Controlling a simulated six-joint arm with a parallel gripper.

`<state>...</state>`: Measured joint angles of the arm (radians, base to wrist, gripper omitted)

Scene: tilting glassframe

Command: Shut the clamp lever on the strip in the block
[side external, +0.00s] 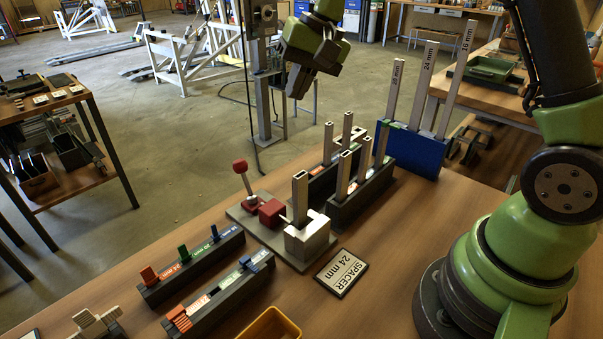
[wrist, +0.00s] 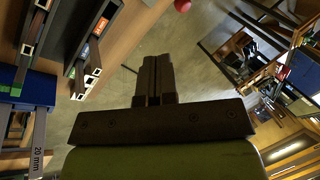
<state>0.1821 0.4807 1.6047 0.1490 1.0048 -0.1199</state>
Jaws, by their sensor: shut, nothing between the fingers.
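The clamp stands on a grey base plate (side external: 245,216), with a red clamp body (side external: 271,212). Its lever, with a red knob (side external: 240,166), stands up and leans slightly left, away from the block. The red knob also shows at the top edge of the wrist view (wrist: 183,5). A metal strip (side external: 300,198) stands upright in the silvery block (side external: 308,238). The clamp's tip points at the strip; I cannot tell whether it touches. My gripper (side external: 299,84) is shut and empty, raised above and beyond the clamp. Its closed fingers (wrist: 157,78) show in the wrist view.
Dark racks (side external: 360,192) with upright metal strips stand right of the block. A blue holder (side external: 412,152) carries tall labelled strips. A "SPACER 24 mm" sign (side external: 341,273) lies in front. Low racks (side external: 193,268) with coloured pieces and a yellow tray (side external: 270,325) are nearer.

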